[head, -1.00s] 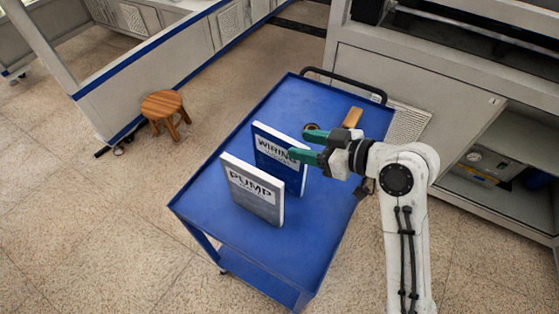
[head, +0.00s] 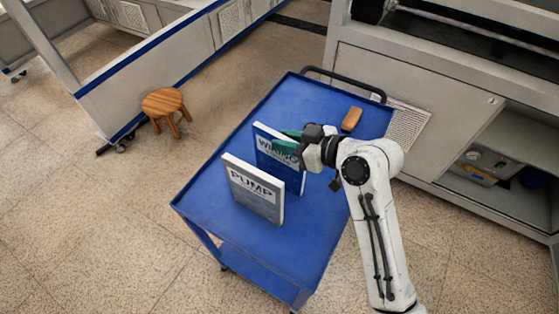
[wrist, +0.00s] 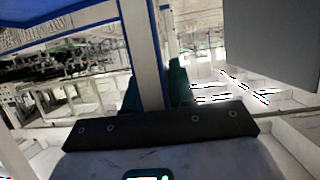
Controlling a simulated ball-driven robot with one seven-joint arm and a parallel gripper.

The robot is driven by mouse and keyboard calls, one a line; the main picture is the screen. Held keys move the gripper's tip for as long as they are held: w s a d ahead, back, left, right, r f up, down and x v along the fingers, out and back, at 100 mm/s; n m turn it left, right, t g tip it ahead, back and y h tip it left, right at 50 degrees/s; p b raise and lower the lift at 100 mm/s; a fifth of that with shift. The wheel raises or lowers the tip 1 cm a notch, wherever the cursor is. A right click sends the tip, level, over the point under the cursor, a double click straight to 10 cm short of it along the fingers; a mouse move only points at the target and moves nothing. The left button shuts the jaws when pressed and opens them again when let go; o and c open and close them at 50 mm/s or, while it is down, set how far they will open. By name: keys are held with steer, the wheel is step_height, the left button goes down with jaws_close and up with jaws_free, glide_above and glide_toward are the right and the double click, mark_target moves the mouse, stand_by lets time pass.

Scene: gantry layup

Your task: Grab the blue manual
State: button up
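The blue manual (head: 275,160), labelled WIRING, stands upright on the blue cart, behind the grey PUMP manual. My gripper (head: 290,145) is at its right upper edge, with green fingers on either side of it. In the wrist view the manual's pale edge (wrist: 142,50), with a blue border, stands between the fingertips of my gripper (wrist: 155,92). The fingers look close to both faces. I cannot tell whether they press on it. The gripper hides part of the manual's right side.
The grey PUMP manual (head: 252,190) stands upright just in front. A brown block (head: 352,118) lies at the back of the cart (head: 290,250), near its black handle (head: 345,78). A wooden stool (head: 164,105) stands on the floor at left. A large machine fills the right.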

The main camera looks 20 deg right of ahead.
jaws_close()
stand_by(0.9)
